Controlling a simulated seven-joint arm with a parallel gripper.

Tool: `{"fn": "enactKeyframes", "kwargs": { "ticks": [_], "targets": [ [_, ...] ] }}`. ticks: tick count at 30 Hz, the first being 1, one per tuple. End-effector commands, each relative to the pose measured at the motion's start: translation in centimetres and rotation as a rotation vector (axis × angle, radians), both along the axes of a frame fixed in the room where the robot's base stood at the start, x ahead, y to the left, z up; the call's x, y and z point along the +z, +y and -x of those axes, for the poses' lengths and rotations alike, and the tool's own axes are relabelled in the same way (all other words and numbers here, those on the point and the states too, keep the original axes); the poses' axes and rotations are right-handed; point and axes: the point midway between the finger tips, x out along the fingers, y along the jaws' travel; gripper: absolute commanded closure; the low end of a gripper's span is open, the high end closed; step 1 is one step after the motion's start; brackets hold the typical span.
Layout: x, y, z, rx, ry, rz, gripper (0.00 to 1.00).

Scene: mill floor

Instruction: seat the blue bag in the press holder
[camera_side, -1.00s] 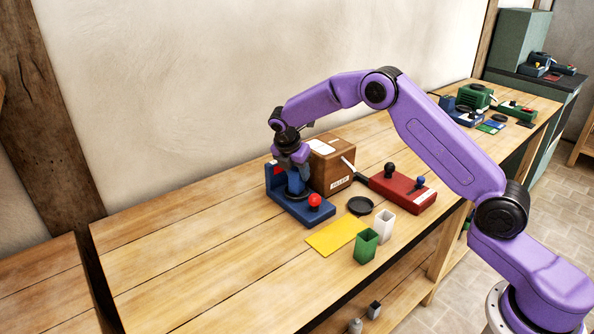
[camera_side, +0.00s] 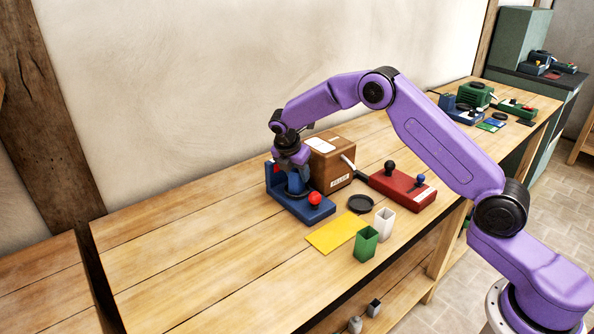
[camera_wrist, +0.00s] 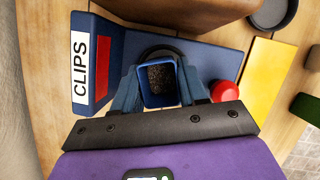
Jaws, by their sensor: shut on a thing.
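The blue bag (camera_wrist: 159,83) is an open-topped blue pouch with dark grains inside. My gripper (camera_wrist: 160,95) is shut on it, one finger on each side. In the side view, my gripper (camera_side: 294,184) points down over the blue press (camera_side: 312,212), largely hiding the bag. The press also shows in the wrist view (camera_wrist: 212,58), with a "CLIPS" label, a red patch and a red knob (camera_wrist: 224,91). A dark round holder (camera_wrist: 160,49) shows behind the bag's rim. I cannot tell whether the bag is inside it or just above it.
A brown box (camera_side: 331,170) stands close behind the press. A red device (camera_side: 402,190), black dish (camera_side: 360,203), yellow sheet (camera_side: 335,233), white bag (camera_side: 385,223) and green bag (camera_side: 366,245) are to the right. The bench (camera_side: 190,255) is clear at left.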

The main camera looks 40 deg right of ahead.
Motion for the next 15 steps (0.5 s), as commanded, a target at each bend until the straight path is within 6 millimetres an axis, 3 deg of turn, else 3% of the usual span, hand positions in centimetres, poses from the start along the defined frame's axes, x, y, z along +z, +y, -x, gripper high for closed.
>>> {"fn": "enactKeyframes", "kwargs": {
  "ticks": [2,3,4,15],
  "targets": [
    [-0.14,0.00,0.00,0.000,0.000,0.000,0.96],
    [-0.14,0.00,-0.01,0.000,0.000,0.000,0.51],
    [-0.13,0.00,-0.01,0.000,0.000,0.000,0.47],
    [0.19,0.14,0.04,0.001,0.000,0.000,0.47]
  ]
}}
